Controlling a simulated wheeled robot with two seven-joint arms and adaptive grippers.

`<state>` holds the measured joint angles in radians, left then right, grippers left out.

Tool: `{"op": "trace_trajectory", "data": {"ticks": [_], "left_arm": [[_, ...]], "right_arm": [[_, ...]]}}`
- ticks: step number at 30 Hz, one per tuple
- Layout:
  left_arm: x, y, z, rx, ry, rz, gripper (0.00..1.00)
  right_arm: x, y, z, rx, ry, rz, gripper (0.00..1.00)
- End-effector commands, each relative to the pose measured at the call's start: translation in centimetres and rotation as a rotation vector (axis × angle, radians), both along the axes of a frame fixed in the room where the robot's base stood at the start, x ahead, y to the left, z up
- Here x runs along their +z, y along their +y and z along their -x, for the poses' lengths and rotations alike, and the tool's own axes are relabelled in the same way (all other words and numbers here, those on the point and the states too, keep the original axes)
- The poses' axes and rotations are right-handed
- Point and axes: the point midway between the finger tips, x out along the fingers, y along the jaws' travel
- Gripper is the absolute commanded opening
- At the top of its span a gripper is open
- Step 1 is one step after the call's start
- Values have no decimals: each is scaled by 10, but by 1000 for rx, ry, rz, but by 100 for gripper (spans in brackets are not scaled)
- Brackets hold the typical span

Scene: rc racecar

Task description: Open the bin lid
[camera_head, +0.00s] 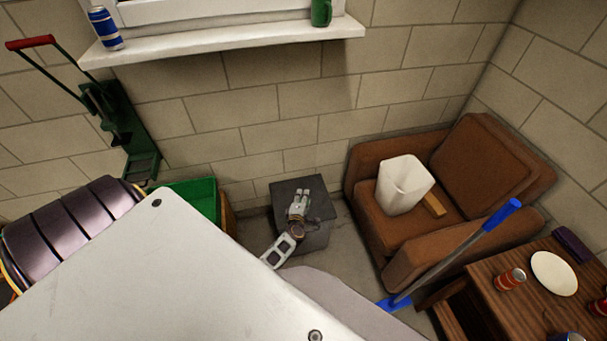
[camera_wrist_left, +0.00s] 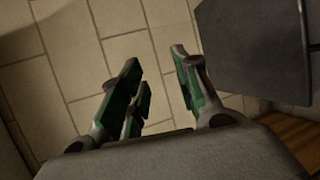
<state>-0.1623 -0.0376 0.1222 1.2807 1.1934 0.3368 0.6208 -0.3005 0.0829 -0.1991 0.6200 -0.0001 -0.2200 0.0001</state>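A dark grey box-shaped bin (camera_head: 316,238) stands on the floor against the brick wall in the head view. Its flat dark top (camera_head: 286,187) looks shut. My left gripper (camera_head: 299,195) shows over the top of the bin, its fingers pointing toward the wall; I cannot tell whether it touches. In the left wrist view the two fingers of my left gripper (camera_wrist_left: 158,72) are spread, with nothing between them. A dark panel, likely part of the bin (camera_wrist_left: 255,45), is to the right of the fingers. My right gripper is not in view.
A brown armchair (camera_head: 490,150) with a white container (camera_head: 402,186) stands right of the bin. A green crate (camera_head: 190,194) is at its left. A blue-ended pole (camera_head: 455,257) leans by a wooden table (camera_head: 505,323). A windowsill (camera_head: 230,41) is above.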

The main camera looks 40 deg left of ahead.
Motion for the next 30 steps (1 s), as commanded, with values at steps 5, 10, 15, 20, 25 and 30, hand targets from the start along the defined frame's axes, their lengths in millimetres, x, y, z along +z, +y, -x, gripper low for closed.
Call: {"op": "trace_trajectory", "data": {"ticks": [5,10,15,20,25,30], "left_arm": [[4,-3,6,0,0,1,32],[7,-6,13,0,0,1,32],[11,-9,18,0,0,1,32],[13,-11,24,0,0,0,32],[16,-13,30,0,0,0,32],[20,-16,35,0,0,1,32]], "right_arm": [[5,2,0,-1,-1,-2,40],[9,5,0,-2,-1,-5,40],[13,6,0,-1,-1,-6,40],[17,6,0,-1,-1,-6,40],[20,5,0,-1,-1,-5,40],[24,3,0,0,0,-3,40]]}}
